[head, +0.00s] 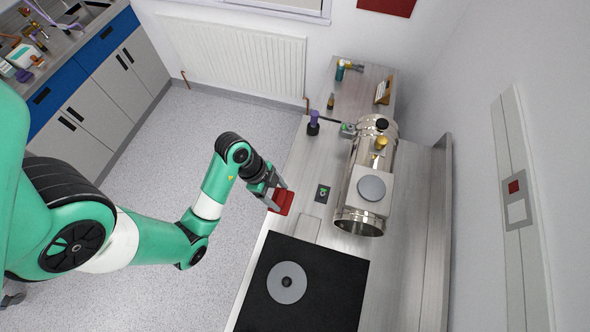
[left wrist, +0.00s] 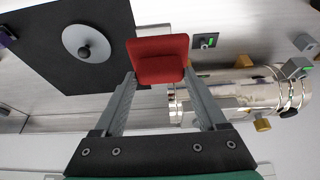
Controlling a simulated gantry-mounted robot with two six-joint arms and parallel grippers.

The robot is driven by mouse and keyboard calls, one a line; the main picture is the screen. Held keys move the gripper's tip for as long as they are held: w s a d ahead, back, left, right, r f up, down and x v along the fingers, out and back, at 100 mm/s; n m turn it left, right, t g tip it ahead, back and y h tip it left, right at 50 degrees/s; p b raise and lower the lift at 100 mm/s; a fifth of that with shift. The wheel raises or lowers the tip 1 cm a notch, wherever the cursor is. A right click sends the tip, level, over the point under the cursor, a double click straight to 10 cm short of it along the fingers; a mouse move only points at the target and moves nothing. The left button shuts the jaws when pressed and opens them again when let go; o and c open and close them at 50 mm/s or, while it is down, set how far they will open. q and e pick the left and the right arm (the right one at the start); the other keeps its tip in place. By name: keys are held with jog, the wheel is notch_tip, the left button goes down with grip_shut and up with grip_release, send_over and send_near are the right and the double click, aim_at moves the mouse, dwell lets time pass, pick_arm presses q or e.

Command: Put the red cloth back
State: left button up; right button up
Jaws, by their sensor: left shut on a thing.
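The red cloth (head: 284,201) is a small folded red pad at the left edge of the metal bench, just above or on its top; I cannot tell which. My left gripper (head: 275,190) is at the cloth and is shut on it. In the left wrist view the cloth (left wrist: 158,58) sits between the tips of the two grey fingers of the left gripper (left wrist: 162,78). My right gripper is in neither view.
A black mat (head: 335,285) with a grey disc (head: 287,282) lies on the bench nearer me. A small dark green-marked panel (head: 322,194) and a purple-topped bottle (head: 313,123) are close by.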

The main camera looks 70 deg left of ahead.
pick_arm(q)
jog(key=s+f, duration=0.1)
jog(key=d+f+b, duration=0.1)
jog(key=f, duration=0.1)
jog(key=s+d+f, duration=0.1)
jog(key=f, duration=0.1)
jog(key=shift+s+d+b, duration=0.15)
jog(key=shift+s+b, duration=0.15)
jog(key=shift+b, duration=0.1)
jog(key=shift+a, duration=0.2)
jog(key=shift+w+a+f, duration=0.1)
jog(key=shift+w+a, duration=0.05)
jog(key=shift+w, duration=0.05)
jog(key=w+a+f+b, duration=0.2)
jog(key=w+a+f, duration=0.1)
jog(key=f, duration=0.1)
jog(key=w+a+f+b, duration=0.2)
jog(key=w+a+f, duration=0.1)
jog(key=f, duration=0.1)
jog(key=w+a+f+b, duration=0.2)
jog(key=w+a+f, duration=0.1)
jog(key=a+f, duration=0.1)
jog(key=shift+a+f, duration=0.1)
jog(key=shift+f, duration=0.25)
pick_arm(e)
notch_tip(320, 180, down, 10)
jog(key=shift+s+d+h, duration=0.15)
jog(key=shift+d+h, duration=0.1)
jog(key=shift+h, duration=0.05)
